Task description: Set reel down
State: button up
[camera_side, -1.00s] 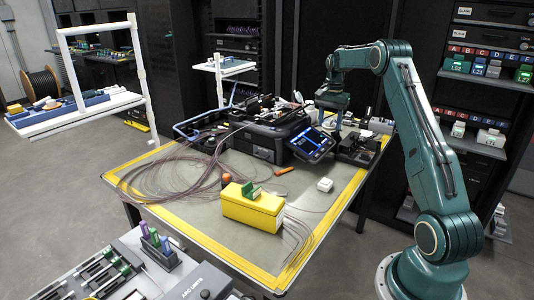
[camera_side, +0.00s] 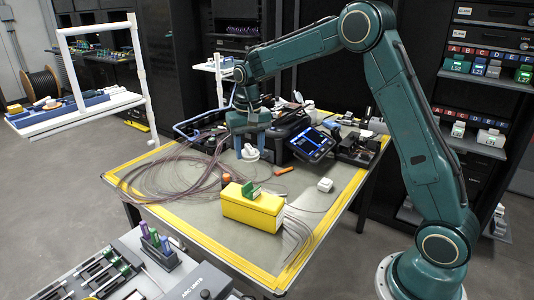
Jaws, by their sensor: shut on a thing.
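The fingers and part of the reel are small and partly hidden by the gripper body.
The splicer with its lit screen (camera_side: 313,144) stands just right of the gripper. Loose fibre cables (camera_side: 150,178) spread to the left. A yellow box (camera_side: 251,208) with a green piece on top, an orange tool (camera_side: 284,170) and a white block (camera_side: 325,185) lie nearer the front.

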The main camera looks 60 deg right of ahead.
jog(key=s+a+n, duration=0.2)
jog(key=a+n, duration=0.1)
jog(key=a, duration=0.6)
jog(key=s+f+n, duration=0.1)
jog(key=s+f, duration=0.2)
jog(key=f, duration=0.4)
jog(key=s+f+n, duration=0.2)
jog(key=s+f, duration=0.1)
jog(key=f, duration=0.3)
jog(key=shift+s+d+f, duration=0.3)
jog(key=shift+f, duration=0.05)
jog(key=w+a+r, duration=0.3)
jog(key=a+r, duration=0.1)
jog(key=a, duration=0.3)
jog(key=w+a+r, duration=0.3)
jog(key=w+a, duration=0.1)
jog(key=a, duration=0.4)
jog(key=w+a+r, duration=0.3)
jog(key=a+r, duration=0.1)
jog(key=a, duration=0.4)
jog(key=shift+w+r, duration=0.3)
